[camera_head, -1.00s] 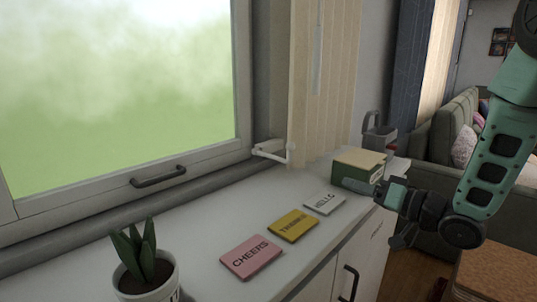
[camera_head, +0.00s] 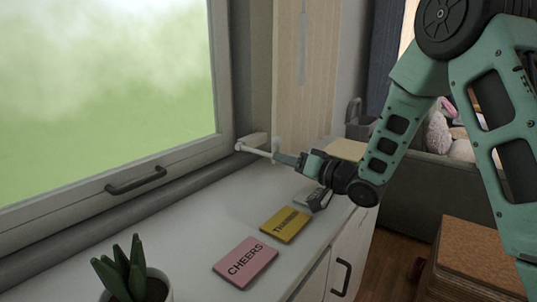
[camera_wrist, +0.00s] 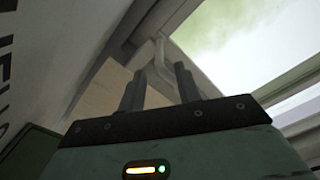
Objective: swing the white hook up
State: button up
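The white hook (camera_head: 255,151) is a thin bar at the window's lower right corner, lying nearly level beside the blind. My gripper (camera_head: 279,158) is at the hook's right end, its fingertips pointing left toward it. In the wrist view my gripper (camera_wrist: 160,73) has its two dark fingers apart, with a gap between them. The pale hook (camera_wrist: 159,50) shows just beyond that gap. Whether a finger touches the hook, I cannot tell.
The white sill top (camera_head: 200,245) holds a pink card (camera_head: 245,262), a yellow card (camera_head: 285,225) and a potted plant (camera_head: 135,275). A box (camera_head: 347,150) stands behind my wrist. The window handle (camera_head: 135,180) sticks out at left. Beige blinds (camera_head: 318,70) hang behind the hook.

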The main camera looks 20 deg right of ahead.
aim_at(269, 155)
jog(key=x, duration=0.6)
grip_shut()
